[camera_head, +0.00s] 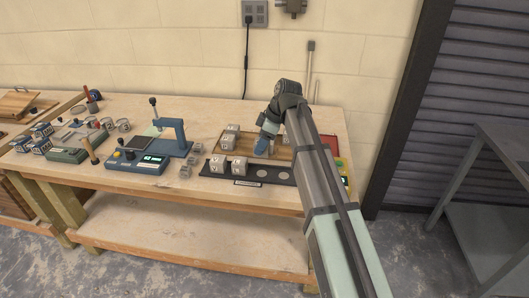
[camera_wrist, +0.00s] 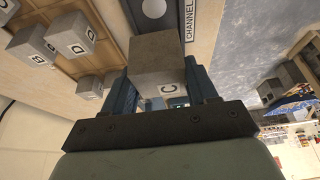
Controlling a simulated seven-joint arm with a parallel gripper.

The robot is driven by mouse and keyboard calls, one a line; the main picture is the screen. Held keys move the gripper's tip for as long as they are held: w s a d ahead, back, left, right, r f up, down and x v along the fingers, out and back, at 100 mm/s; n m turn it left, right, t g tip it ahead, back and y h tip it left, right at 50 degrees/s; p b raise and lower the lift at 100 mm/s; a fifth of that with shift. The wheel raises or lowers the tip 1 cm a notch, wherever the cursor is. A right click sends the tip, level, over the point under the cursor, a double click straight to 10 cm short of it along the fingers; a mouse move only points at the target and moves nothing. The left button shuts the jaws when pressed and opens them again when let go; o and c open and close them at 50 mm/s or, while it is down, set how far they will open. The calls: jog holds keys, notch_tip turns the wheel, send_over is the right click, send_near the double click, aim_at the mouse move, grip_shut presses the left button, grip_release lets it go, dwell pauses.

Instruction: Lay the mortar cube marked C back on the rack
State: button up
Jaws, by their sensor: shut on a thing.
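My gripper (camera_wrist: 160,78) is shut on the grey mortar cube marked C (camera_wrist: 158,58), with one blue finger on each side of it. In the head view my gripper (camera_head: 262,144) is over the front part of the wooden rack (camera_head: 220,146), and the held cube cannot be made out clearly there. Other grey cubes stand on the rack, some at its left end (camera_head: 231,137).
A dark strip (camera_head: 249,172) with pale round spots lies in front of the rack, with two cubes (camera_head: 228,165) on its left part. A blue press device (camera_head: 140,163) and small cubes stand to the left. The bench front edge (camera_head: 160,190) is near.

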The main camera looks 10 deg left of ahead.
jog(key=w+d, duration=0.8)
jog(key=w, duration=0.5)
jog(key=shift+w+f, duration=0.2)
jog(key=shift+f, duration=4.3)
jog(key=o, duration=1.2)
jog(key=shift+f, duration=0.15)
jog(key=shift+o, duration=0.2)
jog(key=v, duration=1.2)
